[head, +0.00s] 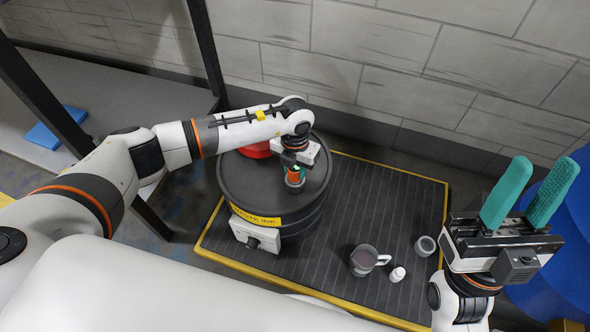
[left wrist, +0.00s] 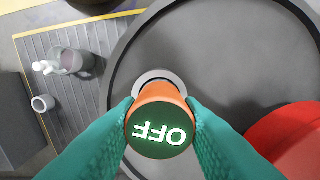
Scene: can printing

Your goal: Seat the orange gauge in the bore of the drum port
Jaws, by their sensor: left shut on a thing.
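The orange gauge (head: 294,174) is at the top of the dark drum (head: 236,192), with a green end face marked OFF in the left wrist view (left wrist: 160,135). My left gripper (left wrist: 160,122) is shut on it, one teal finger on each side. The gauge's far end is at the pale ring of the drum port (left wrist: 152,77). The gauge covers the bore, so I cannot tell how deep it sits, if it is in at all. My right gripper (head: 541,170) is raised at the right with its teal fingers apart and empty.
A red part (head: 257,150) is on the drum lid. A mug (head: 364,261), a small white bottle (head: 397,274) and a grey ring-shaped piece (head: 425,246) stand on the ribbed, yellow-edged platform (head: 395,205). A block wall is behind. The platform right of the drum is mostly clear.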

